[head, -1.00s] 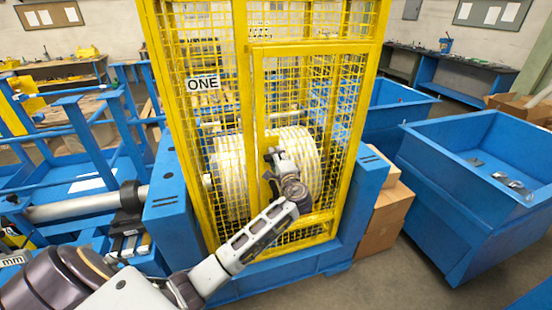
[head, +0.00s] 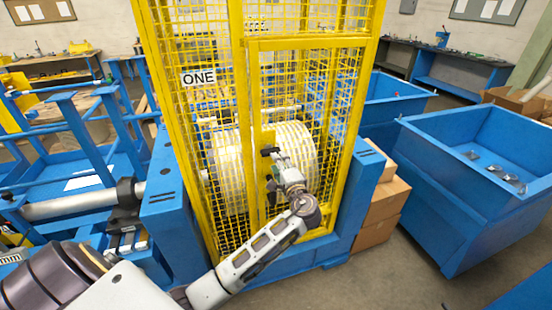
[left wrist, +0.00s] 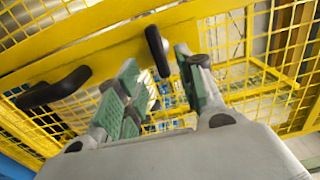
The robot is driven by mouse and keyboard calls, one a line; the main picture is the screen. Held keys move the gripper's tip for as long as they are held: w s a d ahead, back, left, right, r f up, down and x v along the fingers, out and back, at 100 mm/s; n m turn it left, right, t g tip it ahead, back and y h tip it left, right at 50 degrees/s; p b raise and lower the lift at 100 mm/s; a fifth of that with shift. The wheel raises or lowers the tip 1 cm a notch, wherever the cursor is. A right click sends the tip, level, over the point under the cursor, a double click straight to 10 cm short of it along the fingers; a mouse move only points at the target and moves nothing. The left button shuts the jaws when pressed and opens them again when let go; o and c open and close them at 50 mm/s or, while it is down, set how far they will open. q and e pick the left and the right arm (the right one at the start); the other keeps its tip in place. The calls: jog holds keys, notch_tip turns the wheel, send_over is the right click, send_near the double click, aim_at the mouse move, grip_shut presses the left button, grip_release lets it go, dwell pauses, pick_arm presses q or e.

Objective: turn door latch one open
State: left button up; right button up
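The yellow mesh door (head: 300,44) in the guard marked ONE (head: 198,78) looks closed. In the left wrist view, a black latch handle (left wrist: 157,50) stands near upright on the yellow frame, just ahead of and between my left fingertips. A second black handle (left wrist: 55,88) lies slanted to the left of the fingers. My left gripper (left wrist: 158,82) has its green-padded fingers apart on either side of the first handle's line; contact cannot be told. In the head view my left gripper (head: 274,157) is at the door's left edge. My right gripper is not in view.
A large pale drum (head: 292,145) is behind the mesh. Blue frame walls (head: 175,215) flank the guard at its base. Cardboard boxes (head: 385,205) and a blue bin (head: 440,185) stand to the right.

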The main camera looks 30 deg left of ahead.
pick_arm(q)
jog(key=shift+v, duration=2.25)
